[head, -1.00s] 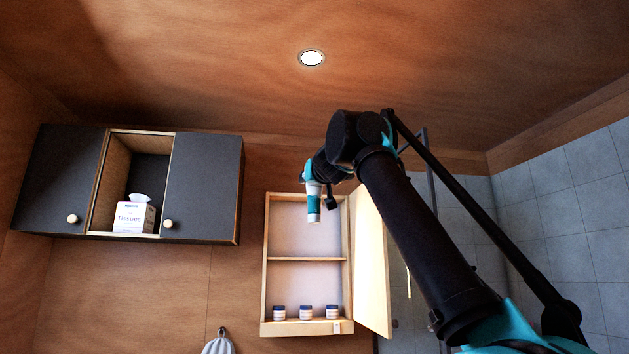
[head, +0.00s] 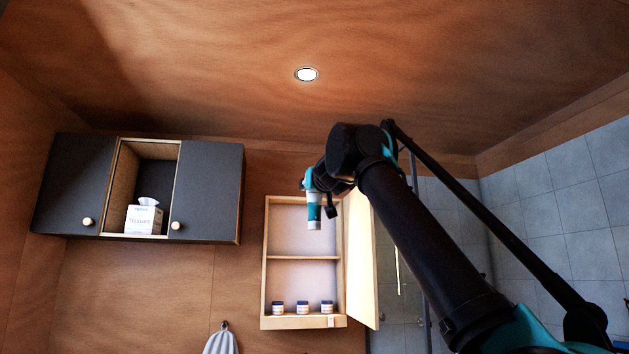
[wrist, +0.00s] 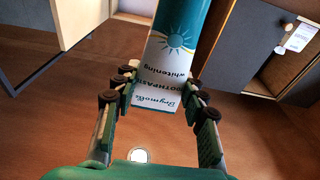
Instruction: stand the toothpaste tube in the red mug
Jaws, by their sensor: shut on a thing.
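The toothpaste tube (head: 314,214) is white and teal and hangs below my gripper (head: 310,184) in the head view, in front of the open cabinet. In the wrist view my gripper (wrist: 160,86) is shut on the tube (wrist: 174,50), with the finger pads at either side near its printed end. That end points back toward my palm, and the far end runs out of the top of the picture. The red mug is not in any view.
An open wooden cabinet (head: 265,262) on the wall holds several small striped jars (head: 302,307); its door (head: 362,265) swings out right. A dark wall cabinet (head: 212,190) with a tissue box (head: 144,219) hangs left. A towel (head: 221,342) hangs below.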

